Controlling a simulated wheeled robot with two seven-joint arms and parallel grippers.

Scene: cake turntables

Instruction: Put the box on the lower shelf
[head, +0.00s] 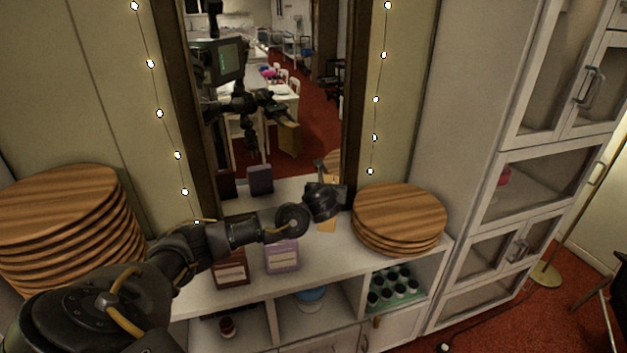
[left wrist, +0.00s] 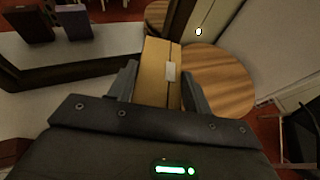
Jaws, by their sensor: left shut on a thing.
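My left gripper (head: 326,204) reaches over the white counter (head: 345,252) in the head view. It is shut on a tan box, of which only a small part (head: 326,227) shows below the gripper there. In the left wrist view the tan box (left wrist: 154,72), with a pale label, sits between the two fingers (left wrist: 160,88). The lower shelf is the row of open compartments under the counter top. My right gripper is out of view.
A brown box (head: 231,270) and a lilac box (head: 282,257) stand on the counter, left of my gripper. Stacked wooden boards (head: 400,215) stand close on its right. A taller stack (head: 65,225) is at far left. A mirror (head: 310,110) rises behind the counter.

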